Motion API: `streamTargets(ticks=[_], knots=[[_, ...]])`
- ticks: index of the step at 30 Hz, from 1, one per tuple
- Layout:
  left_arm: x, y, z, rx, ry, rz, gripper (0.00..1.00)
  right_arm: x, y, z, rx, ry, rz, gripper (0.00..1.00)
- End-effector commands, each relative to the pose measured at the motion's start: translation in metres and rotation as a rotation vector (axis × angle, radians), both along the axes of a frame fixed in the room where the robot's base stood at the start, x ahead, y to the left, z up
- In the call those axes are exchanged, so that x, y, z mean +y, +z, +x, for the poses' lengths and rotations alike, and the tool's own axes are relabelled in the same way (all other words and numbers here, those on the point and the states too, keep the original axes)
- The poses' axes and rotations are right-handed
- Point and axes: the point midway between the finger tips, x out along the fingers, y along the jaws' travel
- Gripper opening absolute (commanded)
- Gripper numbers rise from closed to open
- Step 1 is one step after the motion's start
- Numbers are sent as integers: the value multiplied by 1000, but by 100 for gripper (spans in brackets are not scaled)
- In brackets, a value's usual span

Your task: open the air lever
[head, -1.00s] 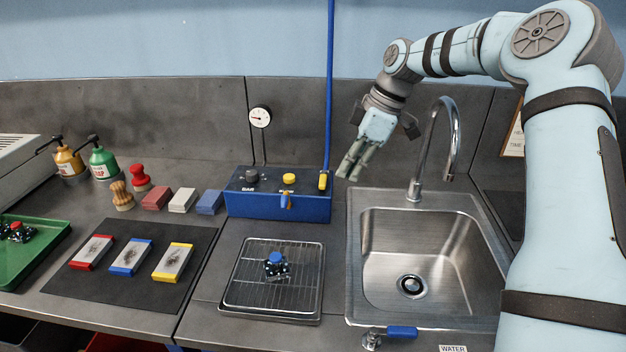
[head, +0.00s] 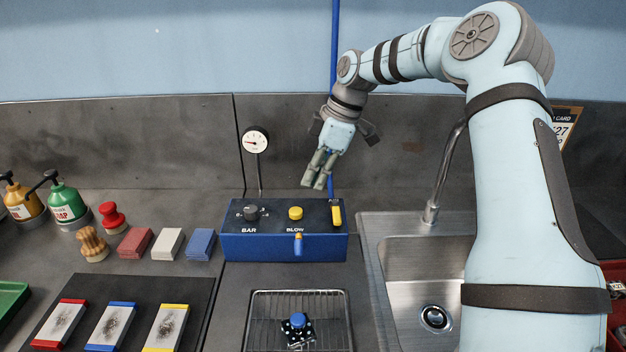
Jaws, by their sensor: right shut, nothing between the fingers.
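The blue air box (head: 270,246) stands at the back of the bench. Its yellow air lever (head: 336,215) is at the right end of the top, with a partly hidden label beside it. A black knob marked BAR (head: 251,213) and a yellow BLOW button (head: 295,213) are on the same top. My left gripper is out of view.
A round gauge (head: 256,140) stands behind the box, and a blue hose (head: 334,70) rises behind my right wrist. The sink (head: 385,270) with its tall tap (head: 437,190) is to the right. A wire rack (head: 262,320) holding a blue-topped black part lies in front.

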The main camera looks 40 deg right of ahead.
Motion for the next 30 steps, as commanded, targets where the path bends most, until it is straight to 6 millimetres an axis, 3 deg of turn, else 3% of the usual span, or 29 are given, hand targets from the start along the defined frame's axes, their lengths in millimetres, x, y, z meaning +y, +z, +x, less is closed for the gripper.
streamTargets(ticks=[11,18,30], knots=[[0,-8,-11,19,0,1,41,20,-78,15,5,0,-1,0],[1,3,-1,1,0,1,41,-6,-75,-6,0,-4,1,0],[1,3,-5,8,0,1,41,-11,-76,-11,0,-2,-1,0]])
